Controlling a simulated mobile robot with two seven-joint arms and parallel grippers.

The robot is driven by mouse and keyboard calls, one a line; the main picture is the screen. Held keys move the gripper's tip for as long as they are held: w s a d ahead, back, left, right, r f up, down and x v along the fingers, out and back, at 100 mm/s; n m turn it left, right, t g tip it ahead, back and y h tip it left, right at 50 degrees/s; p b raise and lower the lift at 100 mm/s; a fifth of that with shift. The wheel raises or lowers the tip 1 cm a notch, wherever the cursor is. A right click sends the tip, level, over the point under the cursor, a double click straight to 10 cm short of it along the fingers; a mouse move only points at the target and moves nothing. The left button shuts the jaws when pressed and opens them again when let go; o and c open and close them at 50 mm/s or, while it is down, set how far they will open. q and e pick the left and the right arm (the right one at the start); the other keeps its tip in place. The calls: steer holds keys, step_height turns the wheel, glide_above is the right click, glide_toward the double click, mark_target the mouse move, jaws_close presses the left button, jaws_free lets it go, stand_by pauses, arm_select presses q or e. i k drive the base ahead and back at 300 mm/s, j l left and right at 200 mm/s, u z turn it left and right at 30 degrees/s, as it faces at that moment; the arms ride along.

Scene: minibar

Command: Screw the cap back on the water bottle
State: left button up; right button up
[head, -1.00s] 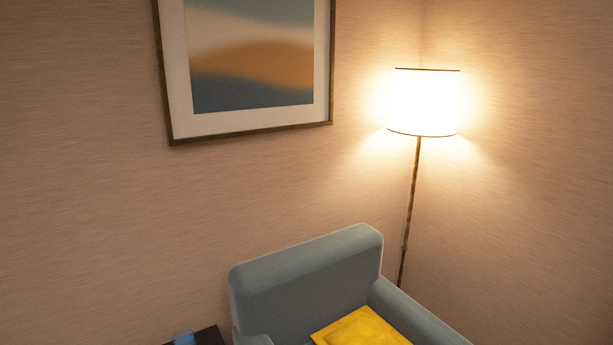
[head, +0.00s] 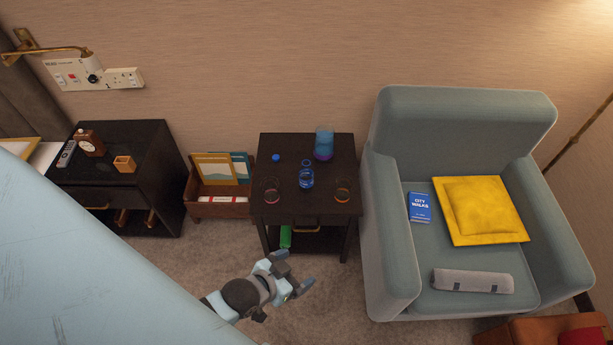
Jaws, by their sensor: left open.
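In the head view a clear blue water bottle (head: 306,176) stands upright on a small dark side table (head: 333,216). A small blue cap (head: 276,157) lies on the tabletop, behind and left of the bottle and apart from it. The bottle's top shows no cap on it. My left gripper (head: 292,272) is open and empty, in front of the table and short of its front edge. My right gripper is not in view.
Two glasses (head: 272,190) (head: 343,190) flank the bottle, and a blue-purple container (head: 324,145) stands behind it. A grey armchair (head: 463,115) is right of the table. A magazine box (head: 221,206) and dark nightstand (head: 122,150) are left.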

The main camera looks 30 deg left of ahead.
mark_target(305, 174)
steer(key=u, duration=1.25)
steer(key=j+z, duration=0.1)
steer(key=z, duration=0.3)
steer(key=i+j+z, duration=0.1)
steer(key=z, duration=0.35)
steer(key=j+z, duration=0.15)
steer(key=z, duration=0.25)
steer(key=j+z, duration=0.35)
steer(key=j, duration=0.15)
steer(key=j+z, duration=0.3)
steer(key=j, duration=0.2)
steer(key=k+j+z, duration=0.1)
steer(key=j, duration=0.25)
steer(key=k+j, duration=0.1)
steer(key=j, duration=0.25)
steer(key=k+j+z, duration=0.15)
steer(key=j, duration=0.2)
steer(key=k+j, duration=0.1)
steer(key=j, duration=0.4)
steer(key=k+j, duration=0.1)
steer(key=j, duration=0.35)
